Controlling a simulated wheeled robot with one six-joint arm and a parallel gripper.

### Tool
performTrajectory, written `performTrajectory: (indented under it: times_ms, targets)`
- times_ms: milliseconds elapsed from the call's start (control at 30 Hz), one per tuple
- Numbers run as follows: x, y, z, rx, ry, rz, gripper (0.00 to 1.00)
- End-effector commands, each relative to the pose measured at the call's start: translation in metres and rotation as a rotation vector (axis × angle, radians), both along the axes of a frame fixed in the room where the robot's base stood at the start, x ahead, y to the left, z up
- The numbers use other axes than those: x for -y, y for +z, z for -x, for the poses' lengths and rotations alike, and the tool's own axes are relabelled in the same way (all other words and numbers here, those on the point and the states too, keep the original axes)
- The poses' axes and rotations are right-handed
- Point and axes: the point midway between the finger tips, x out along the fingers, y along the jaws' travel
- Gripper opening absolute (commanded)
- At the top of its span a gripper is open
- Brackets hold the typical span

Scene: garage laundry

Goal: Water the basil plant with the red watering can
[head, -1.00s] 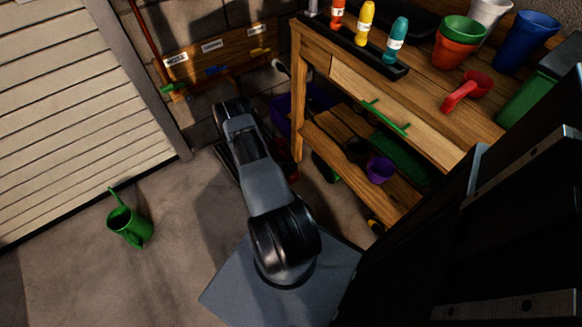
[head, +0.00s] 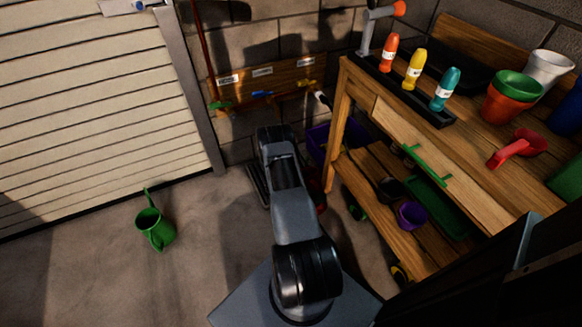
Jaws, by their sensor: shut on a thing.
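My arm (head: 295,215) rises from its base at the bottom centre and reaches toward the back wall. Its gripper end is hidden behind the arm links, so I cannot see the jaws or what they hold. A small red patch (head: 320,203) shows just right of the arm, low by the bench; too little shows to tell what it is. No red watering can is clearly visible, and I see no basil plant. A green watering can (head: 157,232) stands on the floor at the left, well apart from my arm.
A wooden workbench (head: 385,135) fills the right, with coloured bottles (head: 414,70), stacked pots (head: 511,97) and a red scoop (head: 519,147) on top. Purple (head: 411,215) and dark pots are on its lower shelf. A roller door (head: 90,110) is left. The left floor is mostly clear.

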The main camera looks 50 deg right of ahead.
Motion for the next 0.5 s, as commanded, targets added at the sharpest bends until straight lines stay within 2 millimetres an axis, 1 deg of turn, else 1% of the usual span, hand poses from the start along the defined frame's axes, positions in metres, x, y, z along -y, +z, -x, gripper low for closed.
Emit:
performTrajectory:
  times_ms: [167, 500]
  targets:
    - [0.001, 0.003, -0.001, -0.002, -0.001, 0.003, 0.00]
    - [0.003, 0.018, -0.006, -0.045, -0.002, -0.015, 0.00]
